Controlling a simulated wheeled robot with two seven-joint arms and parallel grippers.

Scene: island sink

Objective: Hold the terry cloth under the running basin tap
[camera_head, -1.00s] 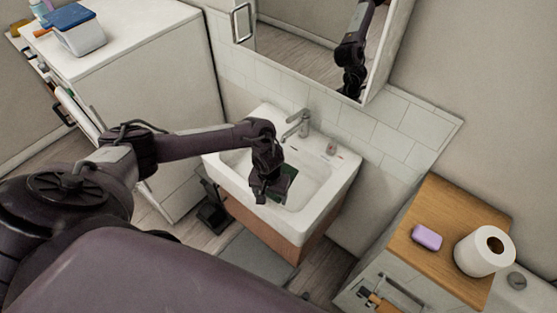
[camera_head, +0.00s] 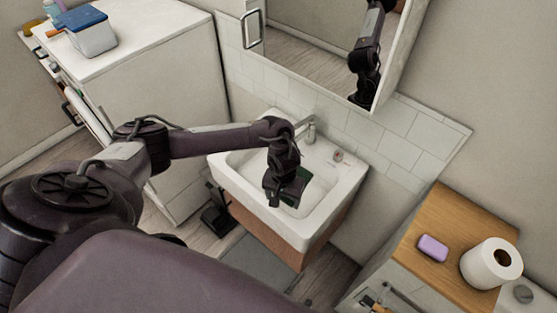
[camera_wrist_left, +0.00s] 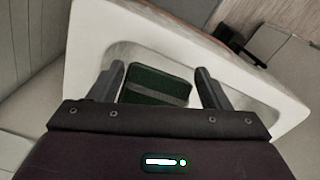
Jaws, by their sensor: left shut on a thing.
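The terry cloth (camera_wrist_left: 158,85) looks dark green with a grey band. It shows between the fingers of my left gripper in the left wrist view (camera_wrist_left: 160,85), and a green bit (camera_head: 303,182) shows beside the gripper in the head view. My left gripper (camera_head: 287,198) points down over the white basin (camera_head: 337,197) and is shut on the cloth. The basin tap (camera_head: 311,130) stands at the back rim, its spout partly covered by my left arm. I cannot see whether water runs. My right gripper is out of view.
A mirror cabinet (camera_head: 318,50) hangs above the basin. A wooden-topped cabinet (camera_head: 455,225) at right bears a purple soap bar (camera_head: 433,247) and a toilet roll (camera_head: 492,262). A white cabinet (camera_head: 165,75) stands at left with a blue-lidded box (camera_head: 92,35).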

